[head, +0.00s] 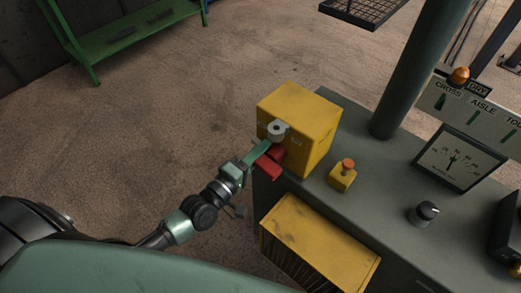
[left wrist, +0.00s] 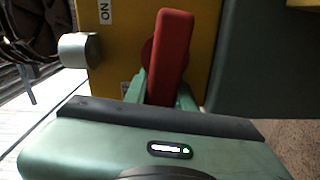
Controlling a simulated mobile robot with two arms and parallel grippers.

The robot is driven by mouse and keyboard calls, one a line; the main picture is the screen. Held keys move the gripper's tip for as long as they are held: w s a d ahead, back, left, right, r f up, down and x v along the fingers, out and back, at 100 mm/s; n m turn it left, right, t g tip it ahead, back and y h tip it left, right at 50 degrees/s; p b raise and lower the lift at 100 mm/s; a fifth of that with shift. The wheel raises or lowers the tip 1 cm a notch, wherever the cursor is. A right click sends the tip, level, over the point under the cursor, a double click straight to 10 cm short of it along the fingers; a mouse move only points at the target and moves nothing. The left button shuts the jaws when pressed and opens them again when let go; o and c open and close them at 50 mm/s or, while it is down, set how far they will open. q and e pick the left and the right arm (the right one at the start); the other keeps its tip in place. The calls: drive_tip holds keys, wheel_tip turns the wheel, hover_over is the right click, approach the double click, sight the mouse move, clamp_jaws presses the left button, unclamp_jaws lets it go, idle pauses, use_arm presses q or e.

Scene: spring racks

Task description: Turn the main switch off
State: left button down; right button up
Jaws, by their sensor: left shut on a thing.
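The main switch is a yellow box (head: 318,122) on the left end of the grey console, with a red handle (head: 267,167) on its left-facing side. My left gripper (head: 259,157) reaches in from the lower left and is shut on the red handle. In the left wrist view, the handle (left wrist: 171,45) stands between the two green fingers (left wrist: 163,93), tilted slightly right. An "ON" label (left wrist: 104,11) shows beside it on the yellow face; a second label is mostly hidden by my gripper. My right gripper is out of view.
A grey cylindrical piece (head: 277,130) sticks out of the box above the handle. On the console (head: 385,215) are a small yellow box with an orange button (head: 343,175), a dial gauge (head: 455,158) and a black knob (head: 424,213). A yellow vented box (head: 318,240) is below.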

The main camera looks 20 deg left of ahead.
sight(254, 166)
use_arm(q)
drive_tip(key=shift+s+d+f+n, duration=0.2)
drive_tip(key=shift+d+f+n, duration=0.2)
drive_tip(key=shift+n, duration=0.2)
drive_tip(key=c, duration=1.3)
unclamp_jaws()
drive_tip(key=shift+c, duration=0.2)
drive_tip(key=shift+o, duration=0.9)
drive_tip(key=shift+w, duration=0.1)
drive_tip(key=shift+w+d+r, duration=0.1)
drive_tip(key=shift+d+r, duration=0.05)
drive_tip(key=shift+d, duration=0.1)
drive_tip(key=shift+a, duration=0.2)
drive_tip(key=b+v, duration=0.1)
drive_tip(key=v, duration=0.5)
drive_tip(key=shift+s, duration=0.35)
drive_tip(key=shift+s+a+b, duration=0.2)
drive_tip(key=shift+s+b, duration=0.1)
drive_tip(key=shift+s, duration=0.2)
